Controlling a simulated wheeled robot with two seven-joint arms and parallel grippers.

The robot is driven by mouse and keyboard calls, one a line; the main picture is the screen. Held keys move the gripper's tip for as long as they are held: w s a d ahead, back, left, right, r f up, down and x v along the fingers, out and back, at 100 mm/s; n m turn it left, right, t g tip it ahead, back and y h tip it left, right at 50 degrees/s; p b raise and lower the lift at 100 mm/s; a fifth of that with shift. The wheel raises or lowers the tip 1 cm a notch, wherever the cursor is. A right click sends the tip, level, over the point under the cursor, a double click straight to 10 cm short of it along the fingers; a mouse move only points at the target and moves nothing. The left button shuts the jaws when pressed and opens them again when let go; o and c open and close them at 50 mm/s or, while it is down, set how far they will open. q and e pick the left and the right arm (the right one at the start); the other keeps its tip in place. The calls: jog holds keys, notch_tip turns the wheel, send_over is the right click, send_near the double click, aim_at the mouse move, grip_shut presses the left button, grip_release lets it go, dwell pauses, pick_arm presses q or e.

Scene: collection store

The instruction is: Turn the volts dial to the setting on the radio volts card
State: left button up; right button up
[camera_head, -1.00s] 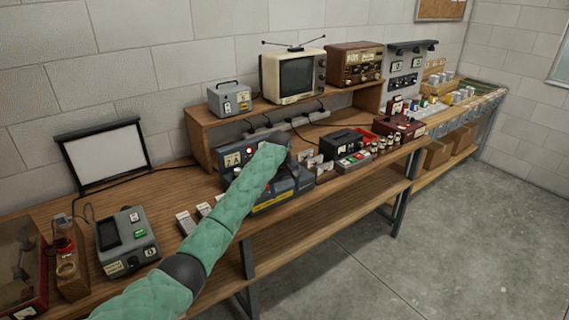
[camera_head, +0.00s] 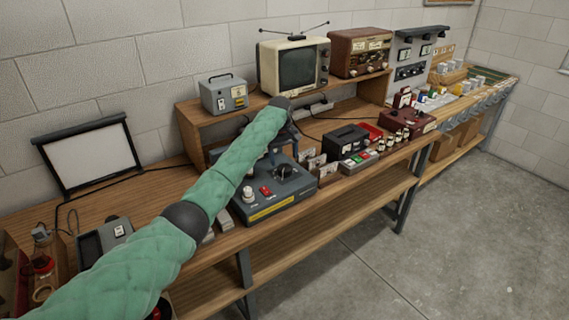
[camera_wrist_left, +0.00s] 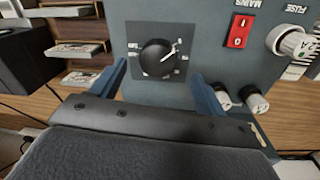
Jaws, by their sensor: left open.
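The grey unit (camera_head: 262,205) with a yellow front strip stands on the bench. Its black dial (camera_head: 284,171) faces up; in the left wrist view the dial (camera_wrist_left: 158,57) sits on a marked plate, its white pointer toward the upper right. The plate's lettering is too small to read. My left gripper (camera_head: 284,140) is above the dial. In the left wrist view its blue fingers (camera_wrist_left: 160,88) are open, one on each side of the dial's near side, with nothing between them. Several small cards (camera_head: 315,164) stand right of the unit; I cannot tell which is the radio volts card. My right gripper is out of view.
A red switch (camera_wrist_left: 238,31) and a pale knob (camera_wrist_left: 291,41) share the unit's panel. A black box (camera_head: 346,140) stands to the right. The shelf above carries a television (camera_head: 292,66) and a wooden radio (camera_head: 357,52). Open floor lies in front of the bench.

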aim_at(285, 168)
pick_arm(q)
jog(key=f, duration=0.2)
jog(key=w+f+p, duration=0.1)
jog(key=f, duration=0.1)
jog(key=shift+f, duration=0.25)
jog(key=shift+s+d+f+p, duration=0.1)
jog(key=shift+s+f+p, duration=0.1)
jog(key=shift+f+p, duration=0.15)
jog(key=shift+w+f, duration=0.1)
jog(key=shift+f, duration=0.15)
jog(key=c, duration=1)
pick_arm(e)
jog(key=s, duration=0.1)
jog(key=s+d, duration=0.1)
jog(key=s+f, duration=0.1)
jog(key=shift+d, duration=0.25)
